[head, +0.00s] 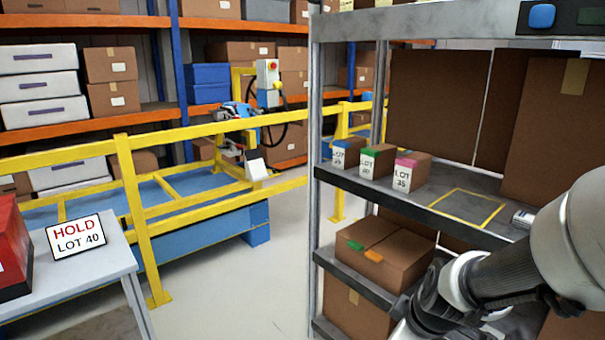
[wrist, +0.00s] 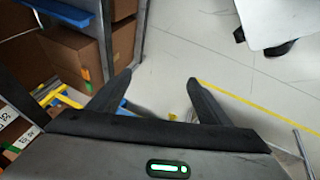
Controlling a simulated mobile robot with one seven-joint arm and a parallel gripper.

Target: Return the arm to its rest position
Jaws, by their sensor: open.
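My gripper (wrist: 157,80) shows in the wrist view with its two dark fingers spread apart. Nothing is between them except a view of the floor beyond. In the head view my white and dark arm reaches in from the lower right, in front of the grey shelf rack (head: 440,205). My fingertips cannot be made out there. Three small cartons with blue (head: 345,152), green (head: 376,160) and pink (head: 411,170) tops stand in a row on the rack's middle shelf. Their white labels read LOT, and the pink one reads 35.
A yellow outlined square (head: 467,207) on the shelf is empty. Brown boxes (head: 380,250) stand on the shelf below. A table (head: 95,275) at left bears a red bin (head: 12,250) and a HOLD LOT 40 sign (head: 76,237). Yellow railing (head: 150,230) runs behind, with open floor between.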

